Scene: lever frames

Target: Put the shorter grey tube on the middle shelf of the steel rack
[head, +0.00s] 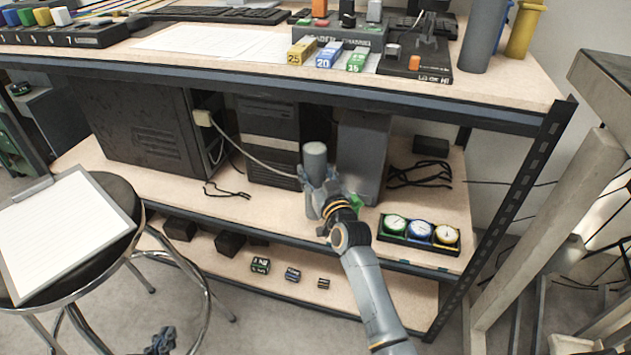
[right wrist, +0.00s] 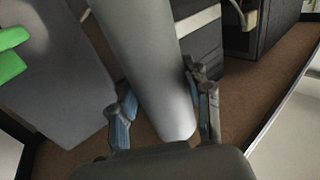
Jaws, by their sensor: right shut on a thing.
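A grey tube (head: 315,158) stands upright over the middle shelf (head: 275,207) of the steel rack (head: 530,190). My right gripper (head: 318,184) is shut on the tube, with a finger on each side. In the right wrist view the tube (right wrist: 155,70) runs down between the fingers (right wrist: 160,105) to its lower end, close to the shelf; I cannot tell whether it touches. Another grey tube (head: 482,35) stands on the top shelf at the right. My left gripper (head: 160,342) is low at the bottom left edge, small and partly cut off.
A grey box (head: 362,150) stands close right of the held tube, and a black computer tower (head: 270,145) stands behind left. A tray of gauges (head: 420,245) sits at the right. A yellow tube (head: 525,30) stands on top. A stool (head: 115,225) is at the left.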

